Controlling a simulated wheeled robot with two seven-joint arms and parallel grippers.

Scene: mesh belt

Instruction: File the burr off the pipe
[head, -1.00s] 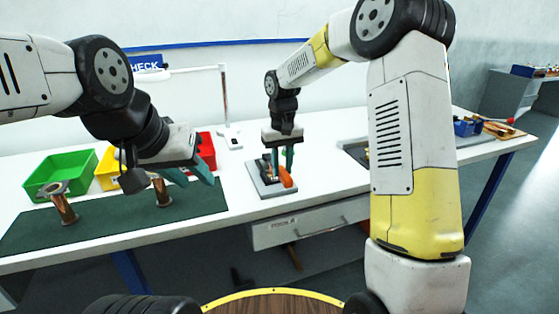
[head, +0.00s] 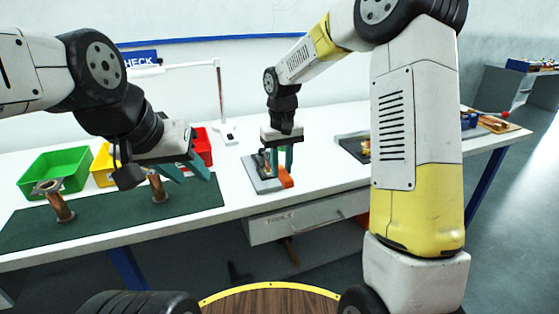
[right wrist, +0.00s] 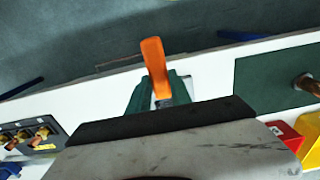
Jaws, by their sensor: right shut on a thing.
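My right gripper (head: 281,160) is shut on a tool with an orange handle (head: 286,177), probably the file. It is low over a small grey plate (head: 264,186) near the table's front edge. In the right wrist view the orange handle (right wrist: 155,68) stands out between the teal fingers; the rest of the tool is hidden. A copper-coloured pipe (head: 158,190) stands on a dark green mat (head: 110,228). A similar flanged pipe (head: 60,205) stands further left. My left gripper (head: 190,172) has its teal fingers apart, near the top of the first pipe; I see no burr.
Green (head: 58,172), yellow (head: 102,165) and red (head: 203,147) bins stand behind the mat. A white lamp (head: 222,105) stands at the back. A dark tray (head: 352,147) with small parts lies right of the grey plate. White table (head: 320,180) is clear between them.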

